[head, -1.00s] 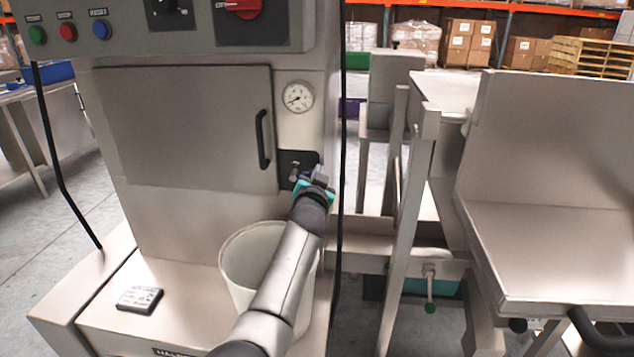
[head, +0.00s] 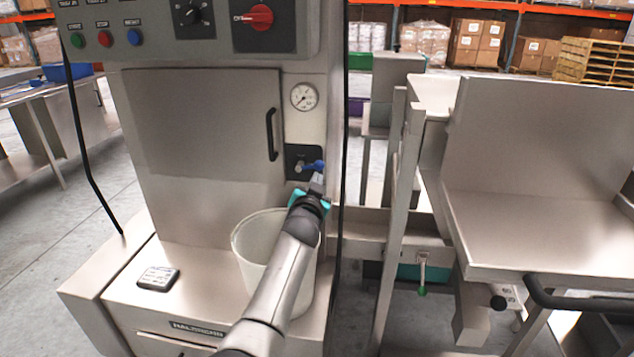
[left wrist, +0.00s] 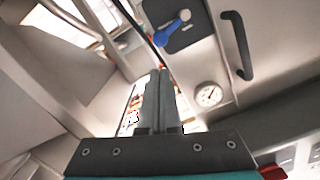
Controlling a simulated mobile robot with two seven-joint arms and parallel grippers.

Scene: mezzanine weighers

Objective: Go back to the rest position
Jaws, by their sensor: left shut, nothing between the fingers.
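My left gripper (head: 316,184) is in front of the steel machine (head: 200,215), just below a small valve with a blue handle (head: 313,166). In the left wrist view the gripper's two fingers (left wrist: 158,100) are together with nothing between them. The blue handle (left wrist: 180,17) also shows there, apart from the fingertips. My left arm reaches up across the front of a white bucket (head: 250,250) on the machine's ledge. My right gripper is not in view.
The machine carries a door handle (head: 271,134), a gauge (head: 304,97) and a red switch (head: 260,17). A small labelled box (head: 158,278) lies on the ledge. Grey floor shows at left.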

